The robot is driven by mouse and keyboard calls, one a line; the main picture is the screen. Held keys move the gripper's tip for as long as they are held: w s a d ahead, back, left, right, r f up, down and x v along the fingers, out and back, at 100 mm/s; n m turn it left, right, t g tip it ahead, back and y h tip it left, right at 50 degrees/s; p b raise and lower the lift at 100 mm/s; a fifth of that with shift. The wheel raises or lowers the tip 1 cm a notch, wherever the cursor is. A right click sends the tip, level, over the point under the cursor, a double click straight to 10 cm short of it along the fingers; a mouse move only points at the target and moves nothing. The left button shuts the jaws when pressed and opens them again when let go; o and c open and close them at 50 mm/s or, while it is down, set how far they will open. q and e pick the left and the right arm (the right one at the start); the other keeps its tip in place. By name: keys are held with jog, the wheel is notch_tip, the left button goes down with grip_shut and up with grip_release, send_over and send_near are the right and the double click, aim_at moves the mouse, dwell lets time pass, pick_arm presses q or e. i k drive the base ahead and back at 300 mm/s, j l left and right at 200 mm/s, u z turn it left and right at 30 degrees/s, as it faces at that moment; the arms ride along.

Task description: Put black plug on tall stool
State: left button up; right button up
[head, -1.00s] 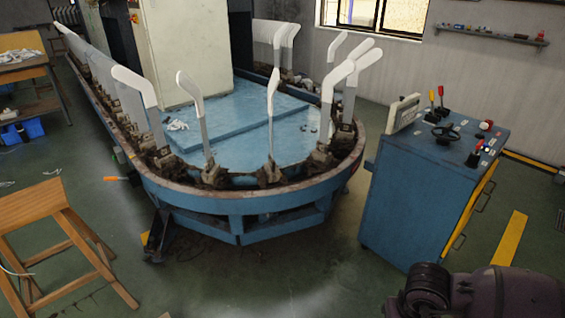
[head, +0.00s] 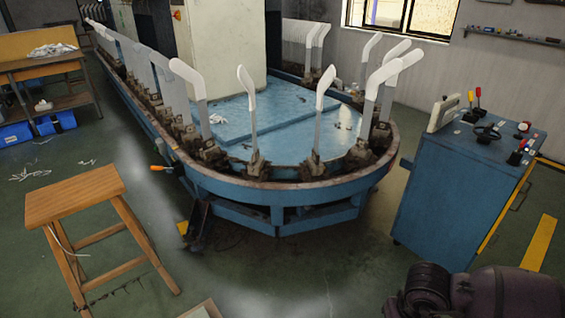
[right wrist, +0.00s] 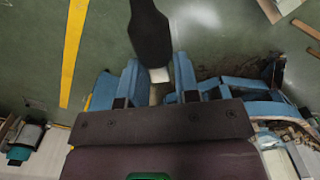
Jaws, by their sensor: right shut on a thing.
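A wooden stool with long splayed legs (head: 75,193) stands on the green floor at the left of the head view. A white cord hangs by its legs, and no black plug shows on its seat. My right gripper (right wrist: 159,80) has its two blue fingers around a black, elongated thing with a pale end, which seems to be the black plug (right wrist: 150,32). The plug sticks out beyond the fingertips over the floor. The right gripper itself is outside the head view, well away from the stool. My left gripper is in no view.
A blue oval machine (head: 277,215) with upright white forms fills the middle. A blue control cabinet (head: 440,200) stands at the right. A wooden edge (head: 203,309) shows at the bottom. A workbench (head: 45,62) is at the back left. Floor between stool and machine is mostly open.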

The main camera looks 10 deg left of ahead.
aim_at(66, 189)
jog(key=k+j+u, duration=0.1)
jog(key=j, duration=0.65)
jog(key=k+j+u, duration=0.15)
jog(key=j, duration=0.6)
jog(key=i+j, duration=0.1)
jog(key=j, duration=0.25)
jog(key=j+u, duration=0.15)
jog(key=j, duration=0.25)
jog(key=i+j, duration=0.2)
jog(key=j, duration=0.15)
jog(key=i+j+u, duration=0.1)
jog(key=j, duration=0.25)
jog(key=i+j+u, duration=0.15)
jog(key=i+j, duration=0.6)
jog(key=i, duration=0.2)
jog(key=i+j+u, duration=0.1)
jog(key=i, duration=0.3)
